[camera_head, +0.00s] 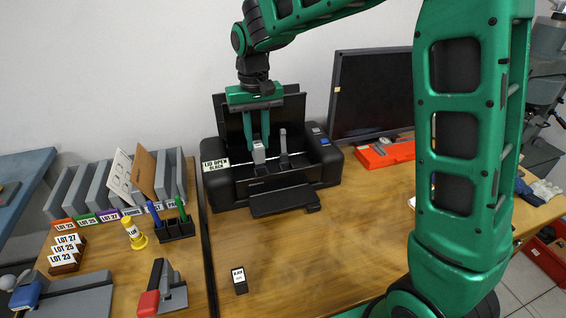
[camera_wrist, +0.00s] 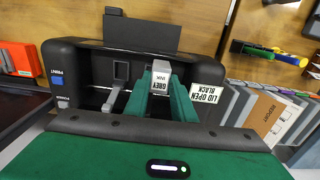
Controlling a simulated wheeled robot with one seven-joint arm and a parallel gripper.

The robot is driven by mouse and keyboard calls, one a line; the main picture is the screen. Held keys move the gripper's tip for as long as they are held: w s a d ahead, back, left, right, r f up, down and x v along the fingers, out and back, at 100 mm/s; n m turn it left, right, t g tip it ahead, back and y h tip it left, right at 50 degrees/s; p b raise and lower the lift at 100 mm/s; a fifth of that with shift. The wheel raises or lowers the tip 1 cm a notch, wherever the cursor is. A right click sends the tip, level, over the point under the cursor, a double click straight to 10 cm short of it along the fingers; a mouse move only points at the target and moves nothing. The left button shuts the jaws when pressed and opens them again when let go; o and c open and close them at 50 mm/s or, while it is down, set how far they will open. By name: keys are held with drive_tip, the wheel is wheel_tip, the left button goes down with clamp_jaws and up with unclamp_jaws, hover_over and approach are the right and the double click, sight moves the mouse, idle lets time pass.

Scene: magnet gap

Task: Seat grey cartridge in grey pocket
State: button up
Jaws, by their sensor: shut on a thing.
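A grey cartridge (camera_head: 259,154) is held upright between the green fingers of my gripper (camera_head: 257,146), inside the open front of a black printer (camera_head: 226,180). Its label reads GREY INK in the wrist view (camera_wrist: 161,80). My gripper's fingers also show there, one on each side of the cartridge (camera_wrist: 161,88). The cartridge is over the left bay in the head view. A grey lever (camera_head: 283,150) stands beside it, and also shows in the wrist view (camera_wrist: 115,98). The pocket under the cartridge is hidden, so I cannot tell if it is seated.
The printer's raised lid (camera_head: 232,122) stands behind my gripper. A card (camera_head: 216,164) reading LID OPEN BLACK is on the printer's left side. A black cartridge (camera_head: 240,281) stands on the table in front. A monitor (camera_head: 372,92) is at right. The middle of the table is clear.

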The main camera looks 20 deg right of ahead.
hover_over(287, 154)
drive_tip(key=s, duration=0.3)
wheel_tip(287, 154, down, 7)
drive_tip(key=shift+w+a, duration=0.2)
drive_tip(key=shift+a, duration=0.25)
drive_tip(key=shift+s+f, duration=0.1)
drive_tip(key=shift+f, duration=1.85)
clamp_jaws()
drive_tip(key=o, duration=0.8)
unclamp_jaws()
drive_tip(key=shift+o, duration=0.2)
